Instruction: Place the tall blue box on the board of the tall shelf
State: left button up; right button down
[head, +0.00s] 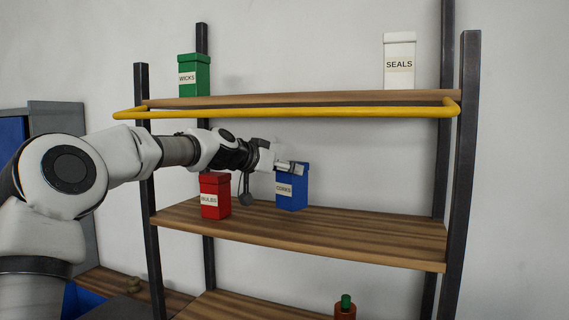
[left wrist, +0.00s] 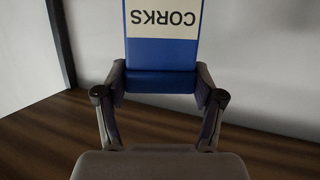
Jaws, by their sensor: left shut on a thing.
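The tall blue box (head: 291,192), labelled CORKS, is upright at the middle board (head: 350,230) of the tall shelf. Its base looks at or just above the wood; I cannot tell if it touches. My left gripper (head: 290,168) reaches in from the left and is shut on the box near its top. In the left wrist view the blue box (left wrist: 160,80) sits between the two fingers (left wrist: 160,95), its label upside down. My right gripper is in neither view.
A red box (head: 215,196) labelled BULBS stands left of the blue box, close under my left wrist. A yellow rail (head: 290,112) runs along the front of the upper board (head: 300,98), which holds a green box (head: 194,76) and a white box (head: 399,62). The middle board's right side is clear.

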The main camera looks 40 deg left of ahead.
aim_at(281, 179)
pick_arm(q)
jog(key=shift+w+a, duration=0.45)
jog(key=shift+w, duration=0.2)
jog(key=f, duration=0.3)
jog(key=shift+s+d, duration=0.1)
jog(key=shift+s, duration=0.1)
jog(key=shift+s+f, duration=0.15)
jog(key=shift+f, duration=0.15)
jog(key=o, duration=1.5)
